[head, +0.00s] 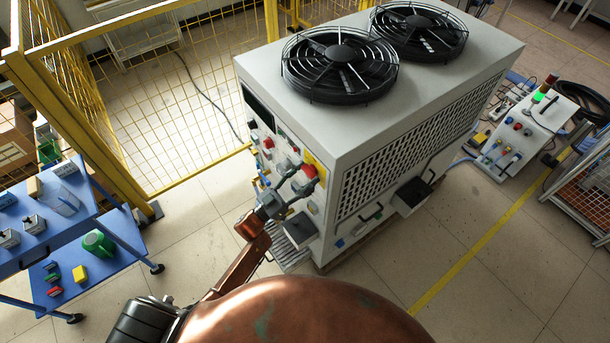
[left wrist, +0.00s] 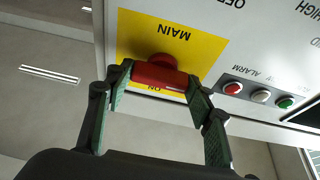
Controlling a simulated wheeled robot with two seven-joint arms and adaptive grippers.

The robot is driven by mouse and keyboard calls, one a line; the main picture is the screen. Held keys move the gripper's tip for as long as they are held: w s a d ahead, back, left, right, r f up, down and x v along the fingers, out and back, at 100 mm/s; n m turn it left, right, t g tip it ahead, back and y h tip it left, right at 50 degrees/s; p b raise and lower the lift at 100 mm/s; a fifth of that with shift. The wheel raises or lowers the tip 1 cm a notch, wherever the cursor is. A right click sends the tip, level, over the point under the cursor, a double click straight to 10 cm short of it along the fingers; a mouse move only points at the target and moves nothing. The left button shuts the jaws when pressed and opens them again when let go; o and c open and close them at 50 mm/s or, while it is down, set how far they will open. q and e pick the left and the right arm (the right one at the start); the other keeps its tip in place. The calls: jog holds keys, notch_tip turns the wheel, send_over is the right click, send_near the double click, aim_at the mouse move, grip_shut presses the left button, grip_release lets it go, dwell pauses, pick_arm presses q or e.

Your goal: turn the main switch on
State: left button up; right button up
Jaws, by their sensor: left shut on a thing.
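In the head view the red switch (head: 309,171) sits at the upper right of the control panel on the grey machine's front. My left gripper (left wrist: 157,90) is shut on the switch handle, one green-padded finger at each end. The bar lies nearly level in the left wrist view, beside the ON label. In the head view my left gripper (head: 298,182) reaches the panel and partly hides it. My right gripper is not in view.
Red, white and green buttons (left wrist: 261,96) sit beside the plate. The grey machine (head: 300,105) carries two fans on top. A yellow fence (head: 180,100) and a blue cart (head: 55,228) stand left. Open floor (head: 480,250) lies right.

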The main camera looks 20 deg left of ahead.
pick_arm(q)
jog(key=shift+c, duration=0.3)
jog(key=m+g+h+b, duration=0.1)
jog(key=m, duration=0.2)
jog(key=m+g+h+b, duration=0.1)
jog(key=m+g, duration=0.1)
jog(key=m, duration=0.2)
jog(key=m+g+h+b, duration=0.1)
jog(key=m+b, duration=0.1)
jog(key=m, duration=0.1)
jog(key=shift+w+a+m+g, duration=0.1)
jog(key=shift+a+m+g, duration=0.05)
jog(key=shift+m+g, duration=0.2)
jog(key=m+g, duration=0.1)
jog(key=m, duration=0.2)
jog(key=shift+b, duration=0.3)
jog(key=shift+r+m+g, duration=0.1)
jog(key=shift+m+g, duration=0.35)
jog(key=shift+m, duration=0.6)
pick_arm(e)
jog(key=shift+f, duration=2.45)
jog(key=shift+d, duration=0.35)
